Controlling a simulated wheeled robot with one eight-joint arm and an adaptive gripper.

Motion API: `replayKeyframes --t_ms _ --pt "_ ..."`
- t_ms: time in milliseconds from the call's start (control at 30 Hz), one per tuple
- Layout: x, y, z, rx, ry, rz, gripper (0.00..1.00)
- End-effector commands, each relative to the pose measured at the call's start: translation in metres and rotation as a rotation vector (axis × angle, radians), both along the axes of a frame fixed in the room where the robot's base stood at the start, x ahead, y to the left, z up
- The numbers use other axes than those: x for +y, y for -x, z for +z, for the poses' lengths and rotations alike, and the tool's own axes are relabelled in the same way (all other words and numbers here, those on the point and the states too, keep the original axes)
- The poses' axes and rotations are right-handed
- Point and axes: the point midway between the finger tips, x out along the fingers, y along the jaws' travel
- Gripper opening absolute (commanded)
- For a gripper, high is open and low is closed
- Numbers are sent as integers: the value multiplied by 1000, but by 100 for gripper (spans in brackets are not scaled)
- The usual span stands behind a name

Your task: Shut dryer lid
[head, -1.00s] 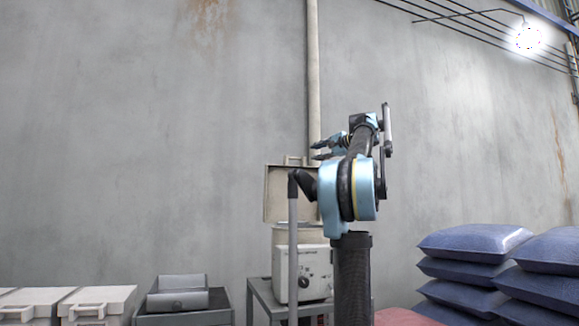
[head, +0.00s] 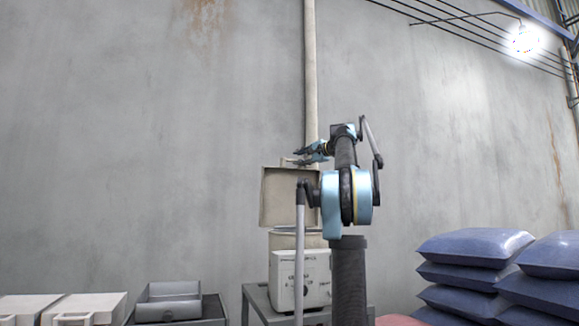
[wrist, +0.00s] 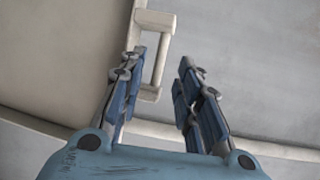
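The dryer (head: 285,275) is a cream box with a round drum on top, standing on a grey stand. Its lid (head: 280,200) stands open, upright behind the drum. A pale handle sits at the lid's top edge and shows in the wrist view (wrist: 160,60). My gripper (head: 304,155) is at the lid's top edge by the handle. In the wrist view my gripper (wrist: 161,62) is open, and the handle bar appears between its fingers, closer to the left one. I cannot tell whether a finger touches it. My arm hides part of the dryer's right side.
A grey metal tray (head: 170,311) and cream cases (head: 85,308) stand at the lower left. Blue sacks (head: 475,245) are stacked at the right. A vertical pipe (head: 310,70) runs up the concrete wall behind the dryer.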

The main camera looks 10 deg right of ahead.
Motion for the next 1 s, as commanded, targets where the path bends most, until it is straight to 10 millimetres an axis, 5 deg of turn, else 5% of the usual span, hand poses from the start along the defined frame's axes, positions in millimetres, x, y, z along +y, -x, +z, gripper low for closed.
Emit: replayKeyframes --t_ms 400,867,1000 --pt "36 -53 -5 -1 1 1 31" --pt "42 -63 -6 -1 1 -1 31" --pt "42 -63 -6 -1 1 -1 6"
